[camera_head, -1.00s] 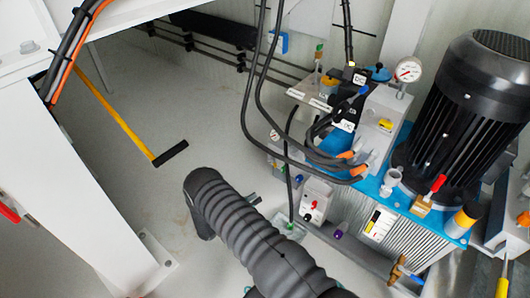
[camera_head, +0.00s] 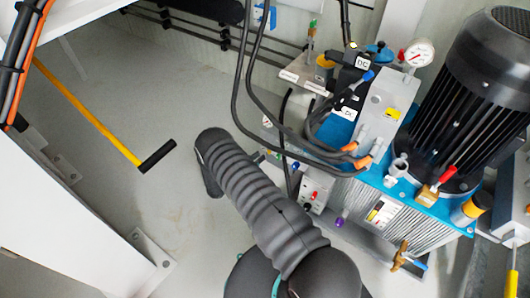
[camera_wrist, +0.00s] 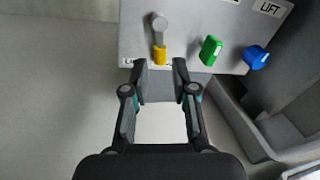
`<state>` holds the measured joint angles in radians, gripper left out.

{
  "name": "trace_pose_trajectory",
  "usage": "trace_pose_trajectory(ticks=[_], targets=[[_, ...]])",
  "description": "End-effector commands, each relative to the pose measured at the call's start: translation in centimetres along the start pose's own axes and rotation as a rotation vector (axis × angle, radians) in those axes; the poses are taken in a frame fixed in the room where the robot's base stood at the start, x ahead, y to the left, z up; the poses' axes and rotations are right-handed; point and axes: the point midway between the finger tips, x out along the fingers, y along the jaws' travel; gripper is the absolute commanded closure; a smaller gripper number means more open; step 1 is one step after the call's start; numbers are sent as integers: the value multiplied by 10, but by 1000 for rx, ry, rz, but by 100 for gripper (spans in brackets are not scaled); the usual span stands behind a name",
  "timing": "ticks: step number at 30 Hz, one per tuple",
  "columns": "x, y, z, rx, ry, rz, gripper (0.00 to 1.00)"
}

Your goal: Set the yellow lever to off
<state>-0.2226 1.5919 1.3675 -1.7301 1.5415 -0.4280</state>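In the wrist view, a small yellow-tipped lever (camera_wrist: 159,55) stands on a grey panel (camera_wrist: 190,20). Its grey shaft ends in a round pivot above the yellow tip. My gripper (camera_wrist: 161,68) is open, with its two fingertips apart just below the yellow tip, one to each side. I see nothing between the fingers, and contact with the lever cannot be told. In the head view my arm hides the gripper and the yellow tip.
Right of the lever are a green knob (camera_wrist: 210,50) and a blue knob (camera_wrist: 256,57), close to my right finger. A label reading LIFT (camera_wrist: 270,8) is above. In the head view, black hoses (camera_head: 240,95) hang near my arm, and a yellow bar (camera_head: 90,112) is at left.

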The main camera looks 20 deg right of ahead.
Motion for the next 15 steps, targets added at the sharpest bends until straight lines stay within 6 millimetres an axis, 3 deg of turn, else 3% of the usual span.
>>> trace_pose_trajectory(ticks=[6, 15], targets=[[33, -1, 0, 0, 1, -4, 73], [46, -1, 0, 0, 0, -2, 73]])
